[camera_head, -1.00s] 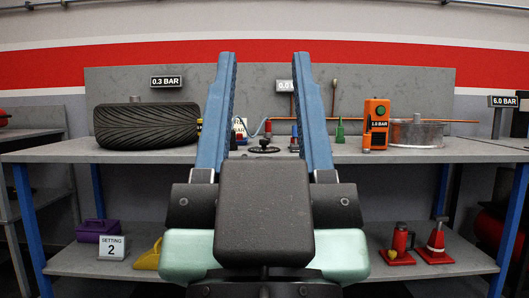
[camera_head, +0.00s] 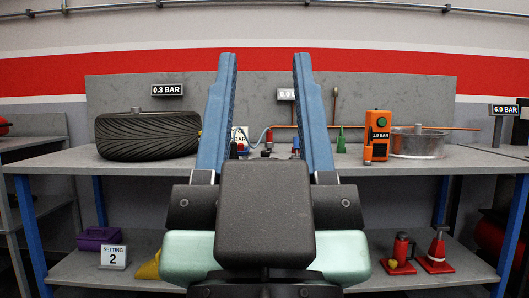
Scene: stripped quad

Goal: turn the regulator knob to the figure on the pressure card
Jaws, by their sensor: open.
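My gripper (camera_head: 265,57) is open, its two blue fingers pointing away from me with nothing seen held between them. A white card (camera_head: 240,134) reading "BAR" stands on the workbench behind the left finger, its figure hidden or too small to read. Small red and blue fittings (camera_head: 268,141) with a copper pipe show between the fingers. The dark round handwheel seen earlier is now hidden behind my gripper's dark body, and I cannot tell for sure which part is the regulator knob. A "0.0" display (camera_head: 286,94) on the back panel is partly covered by the right finger.
A tyre (camera_head: 148,136) lies left under a "0.3 BAR" display (camera_head: 167,90). An orange "1.0 BAR" device (camera_head: 377,137) and a metal rim (camera_head: 417,144) stand right. A "6.0 BAR" sign (camera_head: 504,110) is far right. A "SETTING 2" card (camera_head: 114,257) stands on the lower shelf.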

